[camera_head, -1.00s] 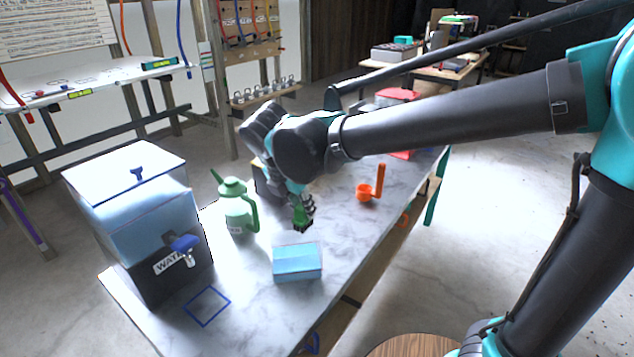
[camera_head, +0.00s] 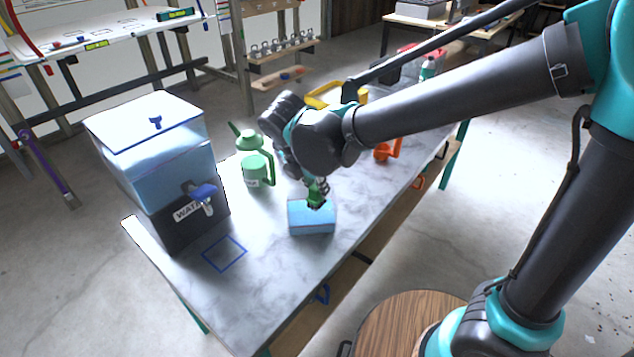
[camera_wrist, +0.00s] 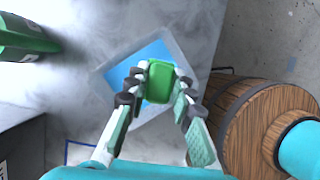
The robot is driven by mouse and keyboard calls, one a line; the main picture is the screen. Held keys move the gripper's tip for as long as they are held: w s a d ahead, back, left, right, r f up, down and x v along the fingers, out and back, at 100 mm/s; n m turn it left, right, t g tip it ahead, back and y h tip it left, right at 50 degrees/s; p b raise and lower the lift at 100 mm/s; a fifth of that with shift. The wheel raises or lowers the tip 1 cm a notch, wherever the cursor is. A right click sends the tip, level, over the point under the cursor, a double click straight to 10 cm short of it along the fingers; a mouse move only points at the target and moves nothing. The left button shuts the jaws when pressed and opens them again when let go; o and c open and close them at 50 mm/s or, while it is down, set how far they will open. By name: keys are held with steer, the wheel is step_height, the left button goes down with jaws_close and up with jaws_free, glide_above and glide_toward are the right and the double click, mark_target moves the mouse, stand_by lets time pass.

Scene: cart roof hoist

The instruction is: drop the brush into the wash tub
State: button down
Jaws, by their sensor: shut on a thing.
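The wash tub (camera_head: 312,222) is a light blue box on the marble-topped table, right of the water dispenser. It also shows in the wrist view (camera_wrist: 184,45), with a grey rim and bright blue inside. My gripper (camera_head: 316,196) is over the tub. In the wrist view my gripper (camera_wrist: 158,88) is shut on a green block-like thing, which I take to be the brush (camera_wrist: 159,78). The brush is in front of the tub's opening there. Its lower part is hidden, and I cannot tell how far above the tub it is.
A water dispenser (camera_head: 150,165) stands left on the table (camera_head: 265,295), with a blue outlined square (camera_head: 224,253) in front. A green watering can (camera_head: 256,168) stands behind the tub. An orange scoop (camera_head: 386,151) lies farther right. The table's front is clear.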

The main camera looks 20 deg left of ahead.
steer(key=c, duration=1.2)
jaws_free()
steer(key=v, duration=1.2)
